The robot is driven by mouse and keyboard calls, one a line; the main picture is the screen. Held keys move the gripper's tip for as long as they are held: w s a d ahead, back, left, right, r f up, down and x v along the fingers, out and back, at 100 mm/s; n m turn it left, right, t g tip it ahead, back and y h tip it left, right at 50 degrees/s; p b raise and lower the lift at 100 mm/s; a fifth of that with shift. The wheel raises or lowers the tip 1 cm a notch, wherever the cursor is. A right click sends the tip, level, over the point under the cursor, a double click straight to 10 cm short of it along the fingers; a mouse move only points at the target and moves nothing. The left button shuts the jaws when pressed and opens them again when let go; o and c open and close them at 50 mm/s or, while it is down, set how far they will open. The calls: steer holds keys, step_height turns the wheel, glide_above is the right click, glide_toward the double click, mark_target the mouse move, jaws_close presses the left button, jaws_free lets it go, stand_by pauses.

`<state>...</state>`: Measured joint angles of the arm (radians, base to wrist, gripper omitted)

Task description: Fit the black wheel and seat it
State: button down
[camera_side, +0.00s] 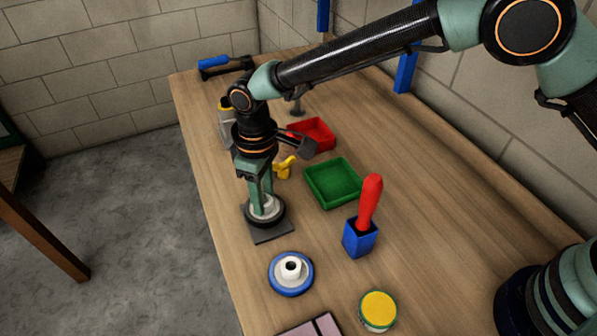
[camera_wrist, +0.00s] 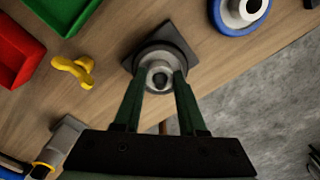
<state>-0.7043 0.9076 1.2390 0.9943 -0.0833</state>
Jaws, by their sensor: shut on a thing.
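The black wheel (camera_side: 279,219) has a pale grey hub, and its dark rim also shows in the wrist view (camera_wrist: 142,60). My gripper (camera_side: 262,203) points down at it from above. In the wrist view my gripper's two green fingers (camera_wrist: 159,82) are shut on the hub from both sides. The wheel lies over a dark square plate (camera_side: 272,237) on the bench, and a corner of the plate shows in the wrist view (camera_wrist: 178,38). I cannot tell whether the wheel touches the plate. Any post under the wheel is hidden.
A blue wheel (camera_side: 276,284) with a white hub lies nearer the camera. A green tray (camera_side: 317,188), a red tray (camera_side: 325,129), a yellow part (camera_side: 284,168) and a blue holder (camera_side: 359,241) with a red-handled tool (camera_side: 371,195) stand on the right. A yellow-lidded tin (camera_side: 378,308) is in front.

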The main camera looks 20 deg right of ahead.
steer(key=shift+f, duration=0.2)
steer(key=shift+c, duration=2)
jaws_free()
steer(key=shift+r, duration=0.1)
step_height(320, 180, up, 12)
